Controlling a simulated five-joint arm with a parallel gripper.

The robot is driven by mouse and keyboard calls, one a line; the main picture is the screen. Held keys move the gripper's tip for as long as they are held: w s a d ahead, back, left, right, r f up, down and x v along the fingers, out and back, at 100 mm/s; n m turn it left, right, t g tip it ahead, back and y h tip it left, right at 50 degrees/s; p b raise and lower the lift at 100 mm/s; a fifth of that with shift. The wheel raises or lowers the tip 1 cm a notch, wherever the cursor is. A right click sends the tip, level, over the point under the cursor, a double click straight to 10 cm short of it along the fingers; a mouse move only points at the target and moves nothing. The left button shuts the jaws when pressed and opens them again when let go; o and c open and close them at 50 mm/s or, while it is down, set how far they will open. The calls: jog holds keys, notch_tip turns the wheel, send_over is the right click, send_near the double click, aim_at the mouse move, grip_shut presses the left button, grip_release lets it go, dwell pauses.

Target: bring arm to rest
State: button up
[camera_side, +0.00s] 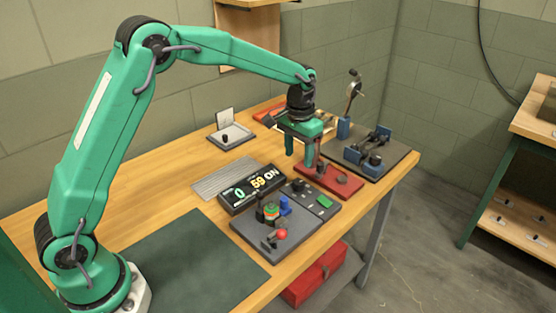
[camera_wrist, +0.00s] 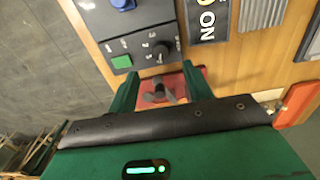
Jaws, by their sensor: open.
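My gripper (camera_side: 300,160) is at the end of my outstretched green arm, above the far right part of the bench. Its two green fingers point down, spread apart, and nothing shows between them in the side view. In the wrist view my gripper (camera_wrist: 162,84) has its fingers on either side of a grey wing-shaped part on a red plate (camera_wrist: 200,78). In the side view the red plate (camera_side: 318,183) lies just below and right of the fingertips. I cannot tell how much height separates them.
A dark panel (camera_side: 252,243) with a red knob stands front centre, beside a lit display (camera_side: 253,189) reading "ON". A blue-clamped fixture on a dark plate (camera_side: 395,165) and a crank (camera_side: 354,88) stand right of my gripper. A green mat (camera_side: 190,262) lies bare at front left.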

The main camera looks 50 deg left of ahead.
jog(key=s+a+r+t, duration=0.2)
jog(key=s+r, duration=1)
jog(key=s, duration=0.1)
jog(key=s+a+t, duration=0.1)
jog(key=s+t, duration=0.2)
jog(key=s, duration=1.4)
jog(key=shift+s+a+r, duration=0.25)
jog(key=shift+a, duration=0.05)
